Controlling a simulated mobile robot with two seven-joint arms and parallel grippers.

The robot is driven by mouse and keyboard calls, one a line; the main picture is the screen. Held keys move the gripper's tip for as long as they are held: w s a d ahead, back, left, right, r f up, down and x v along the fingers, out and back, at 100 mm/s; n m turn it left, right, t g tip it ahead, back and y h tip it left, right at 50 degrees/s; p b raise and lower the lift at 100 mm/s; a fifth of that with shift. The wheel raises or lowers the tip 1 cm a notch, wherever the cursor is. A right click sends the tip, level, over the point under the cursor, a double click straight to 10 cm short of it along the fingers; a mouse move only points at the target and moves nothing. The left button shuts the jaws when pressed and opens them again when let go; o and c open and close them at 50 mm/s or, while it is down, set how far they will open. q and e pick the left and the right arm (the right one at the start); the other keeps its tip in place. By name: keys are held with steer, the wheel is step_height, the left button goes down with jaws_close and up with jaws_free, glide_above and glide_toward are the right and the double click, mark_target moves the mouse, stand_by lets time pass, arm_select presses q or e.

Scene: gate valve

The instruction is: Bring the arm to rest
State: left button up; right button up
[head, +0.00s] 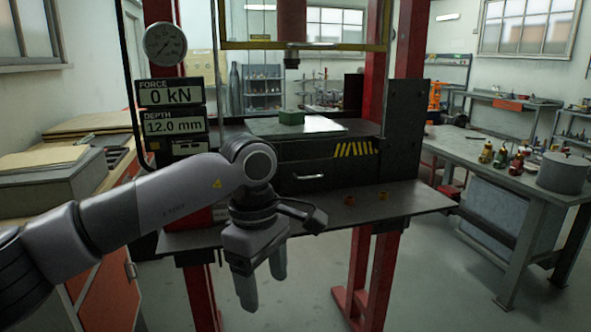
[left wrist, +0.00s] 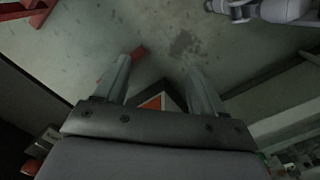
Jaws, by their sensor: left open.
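My left arm comes in from the left in the head view. Its gripper (head: 262,286) hangs fingers-down in front of the near edge of the press's dark metal shelf (head: 330,216). The two fingers are apart, with nothing visible between them. In the left wrist view the open gripper (left wrist: 158,70) shows both fingers over bare grey floor (left wrist: 165,35). The gripper hides part of the shelf's front edge. My right gripper is not in view.
The red-framed press carries a force display (head: 170,92) reading 0 kN and a depth display (head: 174,122) reading 12.0 mm. A green block (head: 291,117) lies on its plate. Two small orange pieces sit on the shelf. A cluttered workbench (head: 480,150) stands right; floor between is clear.

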arm_select(q)
steer(key=s+d+f+n+g+h, duration=0.3)
steer(key=s+d+n+g+h, duration=0.25)
steer(key=s+d+h, duration=0.85)
steer(key=w+a+f+n+t+h, duration=0.1)
steer(key=w+a+n+t+h, duration=0.25)
steer(key=n+t, duration=0.75)
steer(key=w+a+n+t+h, duration=0.2)
steer(key=w+a+n+t, duration=0.4)
steer(key=n, duration=0.9)
steer(key=a+f+n+t+y, duration=0.6)
steer(key=f+n+y, duration=0.4)
steer(key=n, duration=0.3)
steer(key=s+a+f+n+g+y, duration=0.3)
steer(key=s+a+f+n+y, duration=0.1)
steer(key=s+a+f+n, duration=0.2)
steer(key=s+a+f+n+g+y, duration=0.4)
steer(key=s+a+f+n, duration=0.3)
steer(key=f, duration=0.6)
steer(key=s+a, duration=0.1)
steer(key=s, duration=0.1)
steer(key=shift+s+f, duration=0.2)
steer(key=shift+s, duration=0.2)
